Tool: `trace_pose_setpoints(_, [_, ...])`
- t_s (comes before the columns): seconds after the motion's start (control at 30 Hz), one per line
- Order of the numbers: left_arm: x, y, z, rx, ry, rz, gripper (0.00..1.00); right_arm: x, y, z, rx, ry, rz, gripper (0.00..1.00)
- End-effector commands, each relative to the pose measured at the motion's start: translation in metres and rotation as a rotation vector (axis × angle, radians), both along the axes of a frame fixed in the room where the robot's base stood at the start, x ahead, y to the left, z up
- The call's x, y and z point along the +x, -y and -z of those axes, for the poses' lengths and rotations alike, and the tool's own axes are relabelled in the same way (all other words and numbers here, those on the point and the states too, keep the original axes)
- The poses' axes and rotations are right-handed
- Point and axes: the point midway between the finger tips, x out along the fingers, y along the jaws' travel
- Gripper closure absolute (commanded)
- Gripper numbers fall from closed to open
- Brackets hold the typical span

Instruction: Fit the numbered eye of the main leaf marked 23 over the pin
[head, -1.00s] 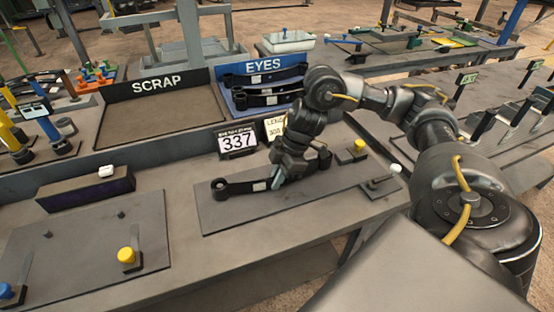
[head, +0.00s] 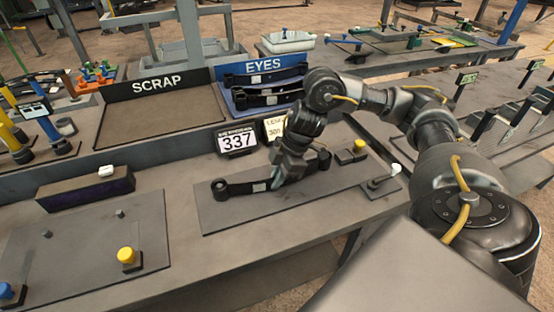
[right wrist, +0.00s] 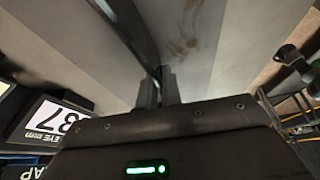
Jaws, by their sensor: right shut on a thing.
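A dark leaf (head: 243,188) lies low along the grey plate (head: 225,219) of the nearest bench, with a rolled eye at each end and a small pale label near its middle. My right gripper (head: 276,184) is shut on it near the label. In the right wrist view the leaf (right wrist: 138,32) runs as a dark strip up from between the fingers (right wrist: 160,85). The number on the leaf is too small to read. I cannot make out a pin in either eye or whether the leaf touches the plate. My left gripper is not in view.
Behind stand a display reading 337 (head: 237,141), a blue EYES tray (head: 237,101) holding several dark leaves, and a SCRAP tray (head: 125,130). A yellow knob (head: 359,146) and a white-tipped lever (head: 396,168) sit right of the leaf. Another plate (head: 80,255) lies left.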

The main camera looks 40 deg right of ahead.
Motion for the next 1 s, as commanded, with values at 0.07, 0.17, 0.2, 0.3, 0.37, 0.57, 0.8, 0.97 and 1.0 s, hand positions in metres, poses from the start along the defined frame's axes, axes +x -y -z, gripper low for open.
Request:
trace_pose_setpoints(0.07, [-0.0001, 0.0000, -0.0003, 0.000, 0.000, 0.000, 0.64, 0.0007, -0.0002, -0.0012, 0.001, 0.003, 0.000, 1.00])
trace_pose_setpoints(0.17, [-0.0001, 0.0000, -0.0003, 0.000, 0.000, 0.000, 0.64, 0.0005, -0.0002, -0.0010, 0.000, 0.002, 0.000, 1.00])
trace_pose_setpoints(0.2, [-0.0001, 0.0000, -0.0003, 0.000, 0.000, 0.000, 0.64, 0.0005, -0.0001, -0.0009, 0.000, 0.002, -0.001, 1.00])
trace_pose_setpoints(0.3, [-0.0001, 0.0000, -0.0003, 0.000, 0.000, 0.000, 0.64, 0.0004, -0.0001, -0.0007, 0.000, 0.002, -0.001, 1.00])
trace_pose_setpoints(0.37, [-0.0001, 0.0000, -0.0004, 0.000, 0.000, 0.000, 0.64, 0.0003, -0.0002, -0.0007, 0.000, 0.001, -0.001, 1.00])
trace_pose_setpoints(0.57, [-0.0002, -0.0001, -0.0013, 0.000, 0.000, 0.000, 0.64, 0.0002, -0.0006, -0.0005, -0.001, 0.000, -0.001, 1.00])
trace_pose_setpoints(0.8, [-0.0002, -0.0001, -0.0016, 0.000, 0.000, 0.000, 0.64, 0.0003, -0.0011, 0.0001, -0.001, -0.001, -0.001, 0.81])
trace_pose_setpoints(0.97, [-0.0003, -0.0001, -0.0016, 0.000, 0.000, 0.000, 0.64, 0.0000, -0.0009, 0.0003, -0.001, -0.001, 0.000, 0.68])
trace_pose_setpoints(1.0, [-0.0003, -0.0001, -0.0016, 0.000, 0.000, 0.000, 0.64, 0.0000, -0.0008, 0.0003, -0.001, -0.001, 0.000, 0.68])
